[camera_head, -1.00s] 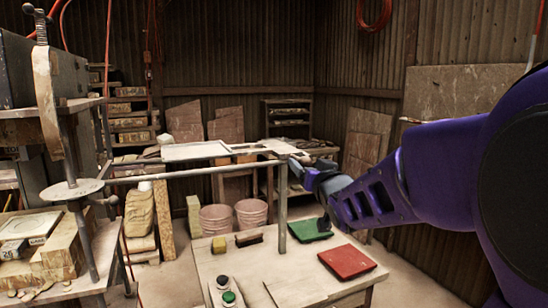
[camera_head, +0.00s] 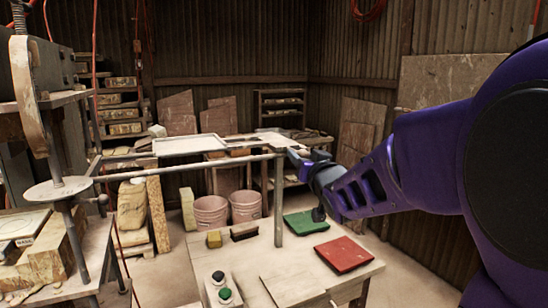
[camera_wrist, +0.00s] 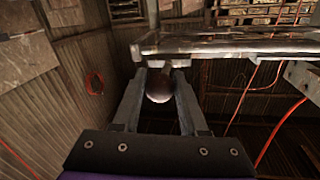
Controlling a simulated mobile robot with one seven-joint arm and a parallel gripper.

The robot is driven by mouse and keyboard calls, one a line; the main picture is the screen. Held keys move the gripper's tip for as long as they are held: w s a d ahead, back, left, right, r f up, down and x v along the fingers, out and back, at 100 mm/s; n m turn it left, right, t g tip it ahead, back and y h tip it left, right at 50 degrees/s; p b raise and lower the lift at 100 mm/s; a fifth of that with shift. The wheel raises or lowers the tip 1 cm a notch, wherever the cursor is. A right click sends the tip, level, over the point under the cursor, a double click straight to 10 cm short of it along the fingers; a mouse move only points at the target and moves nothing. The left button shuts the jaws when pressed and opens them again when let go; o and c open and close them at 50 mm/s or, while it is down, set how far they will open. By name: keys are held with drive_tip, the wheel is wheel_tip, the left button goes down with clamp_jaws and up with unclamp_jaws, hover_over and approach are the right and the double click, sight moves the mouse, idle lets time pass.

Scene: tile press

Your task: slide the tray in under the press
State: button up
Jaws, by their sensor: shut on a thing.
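The pale, flat tray (camera_head: 188,146) lies level on the metal rails (camera_head: 190,171) in the head view. It sits right of the press (camera_head: 52,140), with a stretch of bare rail between them. The press has an upright screw, a round plate (camera_head: 57,189) and a curved lever. My gripper (camera_head: 302,157) is at the right end of the tray assembly. In the wrist view my gripper (camera_wrist: 158,92) is shut on a round dark knob (camera_wrist: 158,86), just under the tray's edge (camera_wrist: 230,45). The contact is partly hidden in the head view.
A low table (camera_head: 250,262) below the rails holds a green tile (camera_head: 306,222), a red tile (camera_head: 343,253) and small blocks. A rail post (camera_head: 279,200) stands near its middle. Two pink buckets (camera_head: 210,212) stand behind. The space above the tray looks clear.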

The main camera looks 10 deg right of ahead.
clamp_jaws()
idle(0.8)
